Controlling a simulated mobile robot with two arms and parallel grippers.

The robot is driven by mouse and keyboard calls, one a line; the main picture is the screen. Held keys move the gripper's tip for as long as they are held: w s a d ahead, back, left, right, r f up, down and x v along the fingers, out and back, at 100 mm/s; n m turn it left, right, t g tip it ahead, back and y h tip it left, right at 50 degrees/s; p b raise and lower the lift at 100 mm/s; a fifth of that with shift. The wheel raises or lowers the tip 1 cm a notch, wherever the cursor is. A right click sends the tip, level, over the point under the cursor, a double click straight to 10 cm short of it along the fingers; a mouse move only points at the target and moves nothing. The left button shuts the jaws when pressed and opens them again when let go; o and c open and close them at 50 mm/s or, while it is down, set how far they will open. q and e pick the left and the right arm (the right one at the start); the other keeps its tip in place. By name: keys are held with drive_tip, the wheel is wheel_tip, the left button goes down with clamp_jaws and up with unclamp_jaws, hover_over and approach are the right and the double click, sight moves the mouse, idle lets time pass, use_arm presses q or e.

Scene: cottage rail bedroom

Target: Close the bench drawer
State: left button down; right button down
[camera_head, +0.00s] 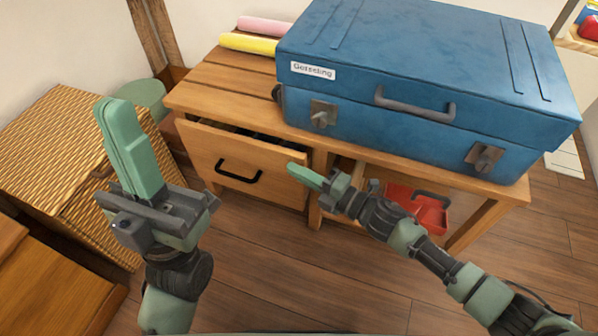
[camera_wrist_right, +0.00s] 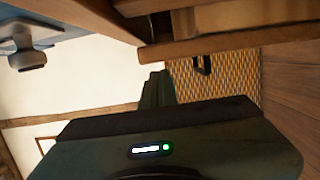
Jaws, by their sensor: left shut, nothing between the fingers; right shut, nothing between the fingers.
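The bench drawer (camera_head: 243,168) is a wooden drawer front with a black handle (camera_head: 239,172), set in the left part of the wooden bench (camera_head: 225,82). It stands partly open, with a dark gap showing above its front. My right gripper (camera_head: 294,169) is shut and empty, in front of the drawer's right end; I cannot tell whether it touches. In the right wrist view its fingers (camera_wrist_right: 157,88) point toward wooden bench parts. My left gripper (camera_head: 112,112) is shut and empty, raised on the left over the wicker chest and apart from the drawer.
A blue suitcase (camera_head: 430,65) lies on the bench top beside pink (camera_head: 265,26) and yellow (camera_head: 247,43) rolls. A red toolbox (camera_head: 425,212) sits under the bench. A wicker chest (camera_head: 60,125) stands at the left. The floor in front of the drawer is clear.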

drive_tip(key=shift+w+d, duration=0.1)
drive_tip(key=shift+w, duration=0.2)
